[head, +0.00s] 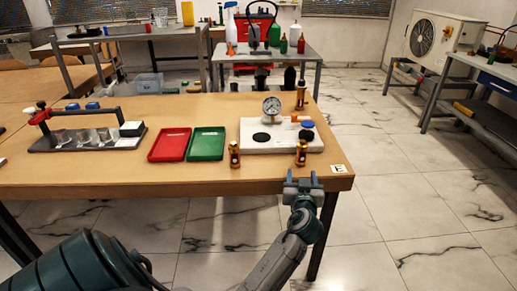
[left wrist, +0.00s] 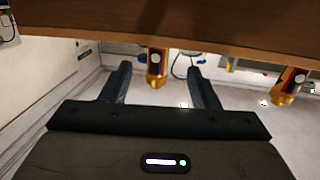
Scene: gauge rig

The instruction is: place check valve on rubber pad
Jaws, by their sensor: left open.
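Several brass-and-black fittings stand upright on the table: one at the left front (head: 234,155), one at the right front (head: 301,153), one at the back right (head: 301,96). I cannot tell which is the check valve. Black round pads, a larger (head: 262,138) and a smaller (head: 306,135), lie on the white board (head: 283,147); I cannot tell which is rubber. My left gripper (head: 303,182) is open and empty at the table's front edge, short of the right-front fitting. In the left wrist view a brass fitting (left wrist: 157,66) shows between the fingers (left wrist: 162,84), apparently beyond them.
A dial gauge (head: 272,107) stands at the white board's back edge, near orange and blue parts. A red tray (head: 170,145) and a green tray (head: 206,144) lie left of it. A grey rack (head: 88,138) is further left. The front strip of table is mostly clear.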

